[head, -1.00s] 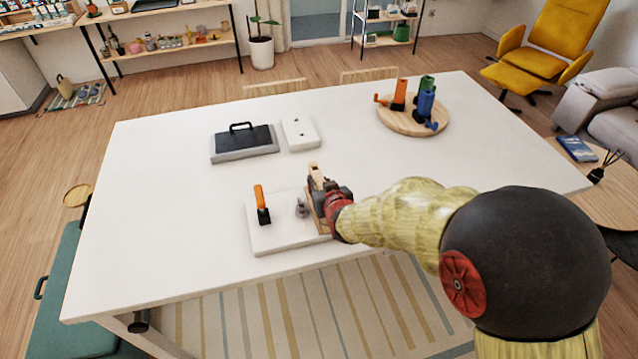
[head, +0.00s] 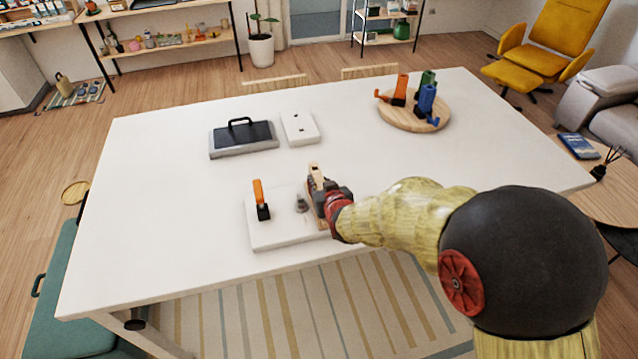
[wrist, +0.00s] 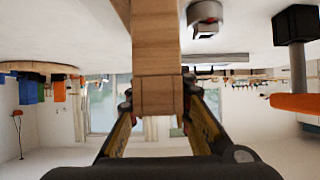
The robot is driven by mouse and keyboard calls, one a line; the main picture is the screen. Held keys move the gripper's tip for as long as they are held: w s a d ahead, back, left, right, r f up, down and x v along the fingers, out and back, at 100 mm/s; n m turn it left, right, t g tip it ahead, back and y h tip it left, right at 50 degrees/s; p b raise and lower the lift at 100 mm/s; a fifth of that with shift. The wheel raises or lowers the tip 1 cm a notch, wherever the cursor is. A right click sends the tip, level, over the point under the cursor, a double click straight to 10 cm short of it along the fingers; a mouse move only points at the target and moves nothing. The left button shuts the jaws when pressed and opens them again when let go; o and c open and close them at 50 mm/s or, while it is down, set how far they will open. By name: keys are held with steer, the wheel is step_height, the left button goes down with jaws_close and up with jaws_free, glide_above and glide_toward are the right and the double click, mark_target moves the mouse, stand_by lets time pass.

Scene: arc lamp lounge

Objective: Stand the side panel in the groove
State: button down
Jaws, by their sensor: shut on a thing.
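My gripper (head: 335,206) is shut on a pale wooden panel (head: 314,172) at the right side of a white board (head: 275,232) on the table. In the wrist view, the wooden panel (wrist: 156,40) passes between the two fingers of my gripper (wrist: 157,100) and runs up the picture towards the white surface. Part of the panel is hidden by my gripper in the head view. I cannot see the groove or tell whether the panel's edge is in it. An orange-handled clamp (head: 260,192) with a black base stands on the board's left part. A small grey knob (head: 301,204) is between clamp and panel.
Behind the board are a grey case with a black handle (head: 243,139) and a white block (head: 299,129). A round wooden tray (head: 398,117) at the back right holds orange, green and blue pieces. The table's left part (head: 150,200) is clear.

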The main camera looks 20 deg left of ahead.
steer(key=shift+f, duration=0.15)
steer(key=c, duration=1.5)
jaws_free()
steer(key=shift+c, duration=0.2)
steer(key=shift+f, duration=0.1)
steer(key=v, duration=1.2)
